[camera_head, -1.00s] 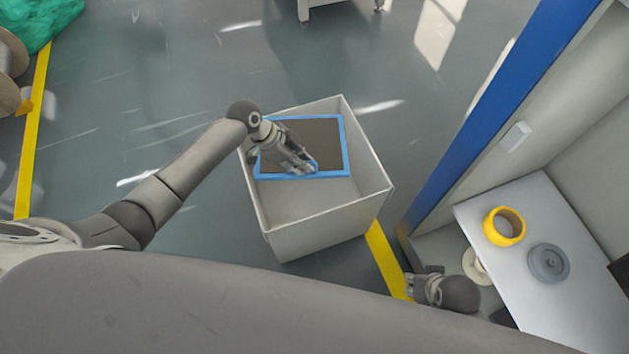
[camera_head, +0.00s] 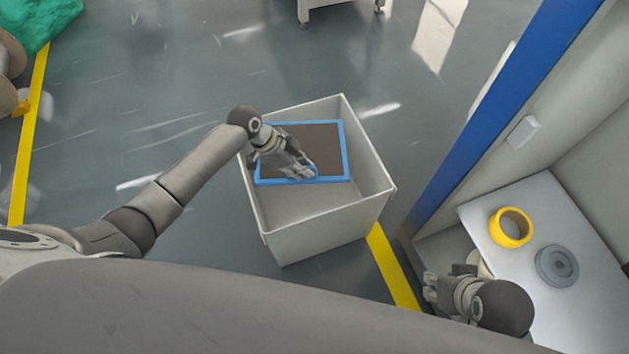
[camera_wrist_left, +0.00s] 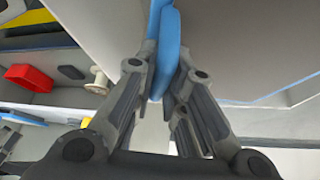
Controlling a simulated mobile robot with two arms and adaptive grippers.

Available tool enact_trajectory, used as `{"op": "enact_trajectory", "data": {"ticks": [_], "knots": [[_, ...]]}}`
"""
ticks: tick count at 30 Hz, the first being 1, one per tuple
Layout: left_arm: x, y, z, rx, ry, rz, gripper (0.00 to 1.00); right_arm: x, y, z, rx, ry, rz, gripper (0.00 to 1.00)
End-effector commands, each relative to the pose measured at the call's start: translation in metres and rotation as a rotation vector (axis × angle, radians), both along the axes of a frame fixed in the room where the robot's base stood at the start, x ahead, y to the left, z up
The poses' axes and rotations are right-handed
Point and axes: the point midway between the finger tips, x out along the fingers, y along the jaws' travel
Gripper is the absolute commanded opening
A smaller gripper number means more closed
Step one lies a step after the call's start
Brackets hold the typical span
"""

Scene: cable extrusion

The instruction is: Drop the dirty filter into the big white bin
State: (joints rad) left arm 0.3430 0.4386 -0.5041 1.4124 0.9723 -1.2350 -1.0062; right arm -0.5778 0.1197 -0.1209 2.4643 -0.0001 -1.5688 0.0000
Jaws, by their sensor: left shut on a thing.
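The dirty filter (camera_head: 322,145) is a flat dark brown panel in a blue frame. In the head view it shows over the opening of the big white bin (camera_head: 320,240), within the outline of its rim. My left gripper (camera_head: 304,174) is shut on the blue frame at the near edge. In the left wrist view the blue edge (camera_wrist_left: 161,70) sits between the two fingers. Whether the filter touches the inside of the bin cannot be told. My right gripper (camera_head: 432,287) is at the lower right, apart from the bin; its fingers are small and unclear.
To the right, a grey table (camera_head: 550,215) holds a yellow ring (camera_head: 511,228) and a grey disc (camera_head: 556,265). A blue post (camera_head: 480,130) stands between bin and table. A yellow floor line (camera_head: 395,270) runs by the bin. Floor left of the bin is clear.

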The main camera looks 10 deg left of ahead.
Motion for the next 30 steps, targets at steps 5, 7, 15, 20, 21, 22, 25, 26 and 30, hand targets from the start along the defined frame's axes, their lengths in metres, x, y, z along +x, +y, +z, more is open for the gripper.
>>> {"op": "enact_trajectory", "data": {"ticks": [5, 7, 15, 20, 21, 22, 25, 26, 30], "knots": [[0.000, 0.000, 0.001, -0.001, -0.002, 0.000, 0.00, 0.000, 0.000, 0.000, 0.000, 0.000, 0.000, 0.35], [0.000, 0.000, 0.001, -0.001, -0.002, 0.000, 0.20, 0.000, 0.000, 0.000, 0.000, 0.000, 0.000, 0.35], [0.000, 0.000, 0.000, -0.001, 0.000, 0.000, 0.37, 0.000, 0.000, 0.000, 0.000, 0.000, 0.000, 0.35], [0.000, 0.000, 0.000, 0.001, 0.002, 0.000, 0.37, 0.000, 0.000, -0.001, 0.000, 0.000, 0.000, 0.35], [0.000, 0.001, 0.001, 0.001, 0.001, 0.001, 0.37, 0.000, 0.000, 0.000, 0.000, 0.000, 0.000, 0.35], [0.000, 0.002, 0.002, 0.001, 0.001, 0.001, 0.37, 0.000, 0.000, 0.000, 0.000, 0.000, 0.000, 0.35], [-0.001, 0.007, 0.011, 0.000, -0.001, 0.000, 0.37, 0.000, 0.000, 0.000, 0.000, 0.000, 0.000, 0.35], [-0.002, 0.009, 0.015, 0.001, -0.001, 0.000, 0.37, 0.000, 0.000, 0.000, 0.000, 0.000, 0.000, 0.35], [-0.005, 0.023, 0.039, 0.003, -0.003, 0.001, 0.37, 0.000, 0.000, 0.000, 0.000, 0.000, 0.000, 0.35]]}}
